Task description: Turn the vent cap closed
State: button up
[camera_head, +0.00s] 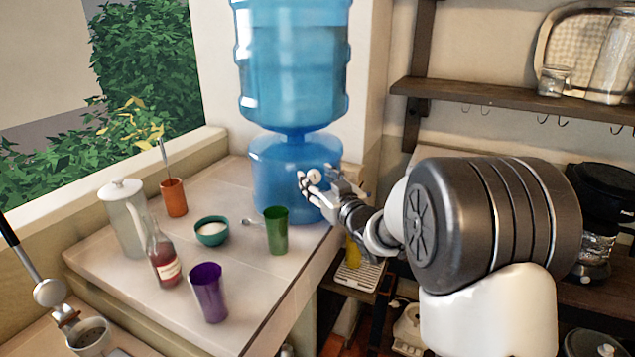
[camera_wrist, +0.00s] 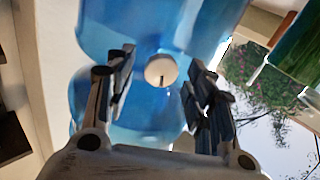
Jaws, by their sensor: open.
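The vent cap (camera_wrist: 161,71) is a small round white knob with a dark slot, on the side of the blue water jug (camera_head: 290,165). In the wrist view it lies between my fingers, apart from both. In the head view the cap (camera_head: 315,176) shows as a pale disc at my fingertips. My gripper (camera_wrist: 162,85) is open and faces the jug; in the head view my gripper (camera_head: 322,186) reaches the jug's right side from the right. I cannot tell exactly how far the fingertips are from the jug wall.
A wooden shelf (camera_head: 490,97) is at upper right.

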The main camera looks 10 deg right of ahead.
jog(key=shift+w+a, duration=0.1)
jog(key=shift+w, duration=0.15)
jog(key=shift+c, duration=0.5)
jog(key=c, duration=1)
